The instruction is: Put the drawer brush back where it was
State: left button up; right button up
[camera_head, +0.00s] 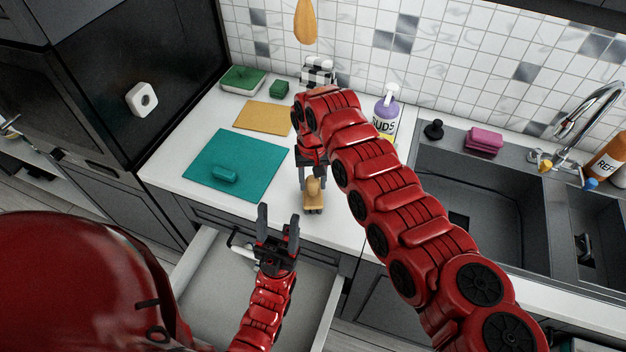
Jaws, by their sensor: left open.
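A small wooden brush (313,198) is at the front edge of the white counter, above the open drawer (208,272). My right gripper (313,176) points down at the brush, with its fingers around the brush's upper part. I cannot tell whether they grip it or whether the brush rests on the counter. My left gripper (278,221) is open and empty over the drawer, just below and left of the brush.
Behind are a tan mat (263,117), a green sponge tray (242,79) and a soap bottle (386,115). The sink (480,180) is right, partly behind my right arm.

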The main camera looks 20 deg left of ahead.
jog(key=shift+o, duration=1.1)
jog(key=shift+w+d, duration=0.1)
jog(key=shift+r, duration=0.45)
jog(key=r+b, duration=0.3)
jog(key=r, duration=0.7)
jog(key=shift+w+b, duration=0.2)
jog(key=shift+b, duration=0.1)
jog(key=shift+r, duration=0.8)
jog(key=shift+s+f, duration=0.1)
